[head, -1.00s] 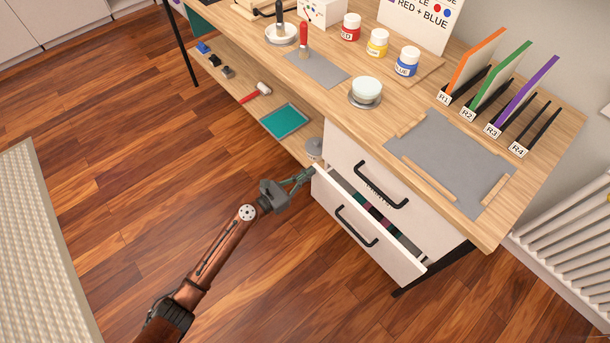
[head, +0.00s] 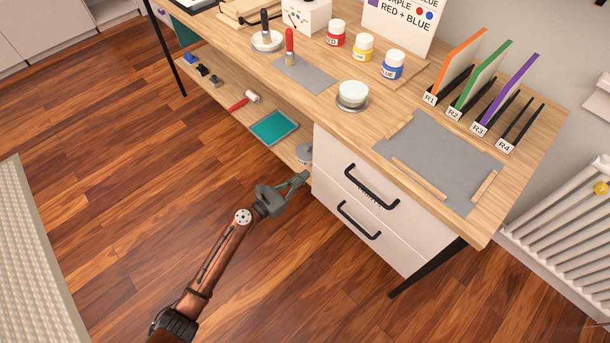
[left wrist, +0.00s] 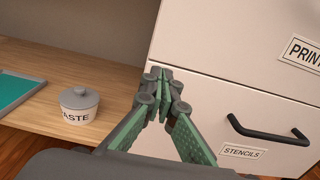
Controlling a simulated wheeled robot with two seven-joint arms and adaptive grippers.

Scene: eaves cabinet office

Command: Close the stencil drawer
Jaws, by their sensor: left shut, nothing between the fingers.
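The stencil drawer (head: 358,224) is the lower white drawer under the desk, with a black bar handle. In the head view its front looks flush with the drawer above, and no inside shows. In the left wrist view its front (left wrist: 215,128) carries a "STENCILS" label under the handle (left wrist: 268,131). My left gripper (head: 303,178) is shut and empty at the left edge of the drawer front. In the left wrist view its fingertips (left wrist: 162,72) are in front of that edge; I cannot tell whether they touch it. My right gripper is not in view.
The upper drawer (head: 350,165) is shut. A lidded pot (head: 304,154) labelled "ASTE" in the wrist view stands on the low shelf, close to my gripper. A teal tray (head: 273,128) lies farther left. The floor in front is clear.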

